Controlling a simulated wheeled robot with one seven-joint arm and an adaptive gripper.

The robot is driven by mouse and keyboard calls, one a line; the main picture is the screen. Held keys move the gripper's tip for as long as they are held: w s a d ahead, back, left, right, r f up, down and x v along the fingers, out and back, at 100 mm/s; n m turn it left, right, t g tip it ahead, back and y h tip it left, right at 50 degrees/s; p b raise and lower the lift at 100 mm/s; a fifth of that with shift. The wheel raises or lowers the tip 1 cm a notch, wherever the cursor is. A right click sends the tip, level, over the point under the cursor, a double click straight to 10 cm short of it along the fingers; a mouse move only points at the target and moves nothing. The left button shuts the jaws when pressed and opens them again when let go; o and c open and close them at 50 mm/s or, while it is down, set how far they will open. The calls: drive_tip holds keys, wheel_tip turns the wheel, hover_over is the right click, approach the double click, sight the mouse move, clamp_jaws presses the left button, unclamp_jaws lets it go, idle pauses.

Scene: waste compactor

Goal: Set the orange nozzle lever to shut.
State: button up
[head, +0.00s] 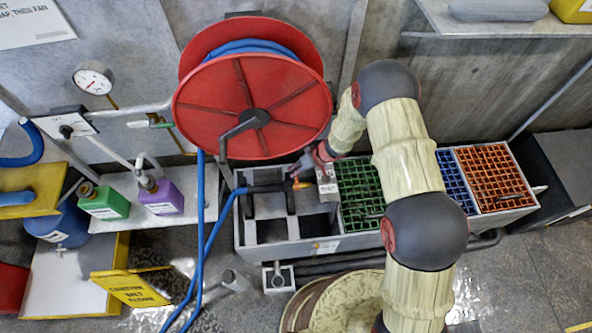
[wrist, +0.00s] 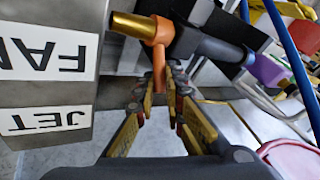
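The spray nozzle has a dark blue-grey body (wrist: 205,45), a brass tip (wrist: 135,25) and an orange lever (wrist: 159,58). The lever stands crosswise to the barrel, its free end toward my gripper (wrist: 162,88). My two yellow-padded fingers are apart, one on each side of the lever's end. Some gap seems to show, but contact is hard to judge. In the head view the nozzle (head: 266,188) lies across a holder at the bin rack, with the lever (head: 301,185) small at its right end. My gripper (head: 310,172) is beside it, partly hidden by my wrist.
A grey block with FAN and JET labels (wrist: 45,90) stands close left of my fingers in the wrist view. Blue hose (head: 213,235) hangs beside the red reel (head: 250,90).

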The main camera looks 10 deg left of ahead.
clamp_jaws()
